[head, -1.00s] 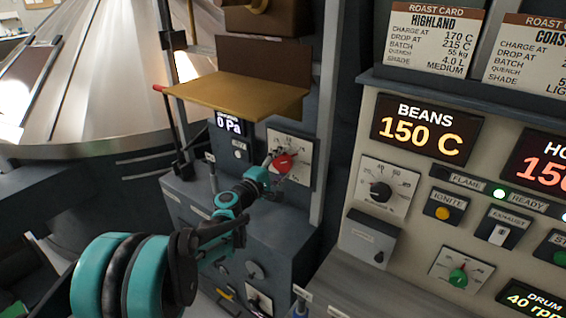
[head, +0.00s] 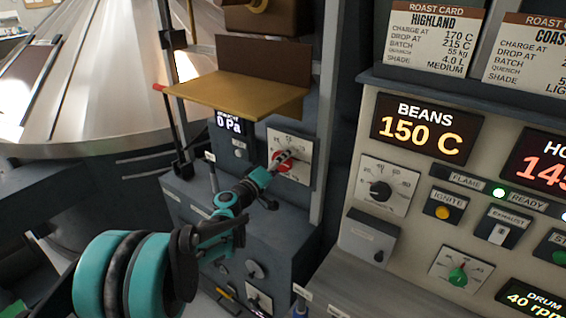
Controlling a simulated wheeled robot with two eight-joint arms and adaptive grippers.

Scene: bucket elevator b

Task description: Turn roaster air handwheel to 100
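A red round handwheel (head: 277,158) sits on a white square dial plate (head: 303,150) with a printed scale, on the dark grey cabinet below the brass tray. My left gripper (head: 286,156) comes in from the lower left. Its dark fingers lie across the front of the red handwheel and hide much of it. I cannot tell whether they grip it or only overlap it in this view. The handwheel's pointer and exact setting cannot be read. My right gripper is not in view.
A brass tray (head: 235,92) juts out just above the dial. A grey upright post (head: 332,100) stands right of it. The cream control panel (head: 400,240) at right has a BEANS display (head: 424,130) reading 150 C and several knobs. A display above the dial reads 0 Pa.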

